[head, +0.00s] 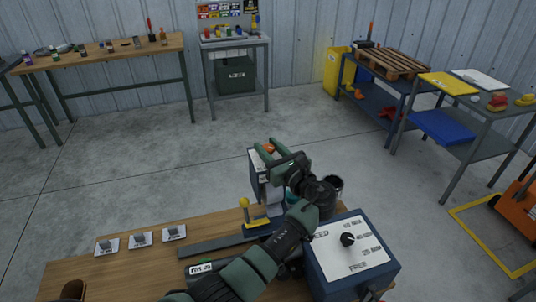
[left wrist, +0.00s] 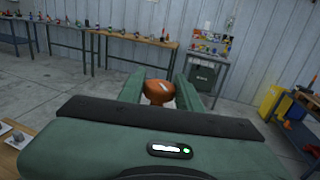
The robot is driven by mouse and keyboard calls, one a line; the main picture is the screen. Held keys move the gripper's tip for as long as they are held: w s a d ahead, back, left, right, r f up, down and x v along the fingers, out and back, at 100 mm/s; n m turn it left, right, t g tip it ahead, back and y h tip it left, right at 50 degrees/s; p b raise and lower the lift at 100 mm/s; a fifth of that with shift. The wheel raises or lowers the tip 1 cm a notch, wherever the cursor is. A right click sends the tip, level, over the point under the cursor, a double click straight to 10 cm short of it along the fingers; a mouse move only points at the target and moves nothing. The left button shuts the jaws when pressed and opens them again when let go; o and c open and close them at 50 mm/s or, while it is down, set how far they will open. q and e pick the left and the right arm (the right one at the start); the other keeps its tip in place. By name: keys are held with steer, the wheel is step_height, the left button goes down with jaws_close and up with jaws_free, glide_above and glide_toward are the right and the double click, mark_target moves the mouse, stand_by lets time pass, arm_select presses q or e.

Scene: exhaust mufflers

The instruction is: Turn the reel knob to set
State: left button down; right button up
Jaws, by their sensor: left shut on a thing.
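The reel knob is orange with a pale mark on its top. It shows between my left gripper's fingers in the left wrist view (left wrist: 157,92), and a bit of it shows in the head view (head: 268,148). It sits at the top of an upright grey-white unit (head: 256,166) on the wooden bench. My left gripper (head: 267,151) has its green fingers on both sides of the knob and is shut on it. My gripper and wrist hide part of the unit. My right gripper is not in view.
A blue box (head: 325,275) with a black dial (head: 348,240) stands right of my left arm on the wooden bench (head: 130,275). Several small labelled plates lie at left. Floor beyond is clear.

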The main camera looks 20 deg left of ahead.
arm_select(q)
steer(key=shift+f+n+g+y+b, duration=0.1)
steer(key=shift+n+g+y+b, duration=1.15)
steer(key=shift+g+b, duration=0.3)
steer(key=shift+g, duration=0.25)
steer(key=c, duration=1)
jaws_free()
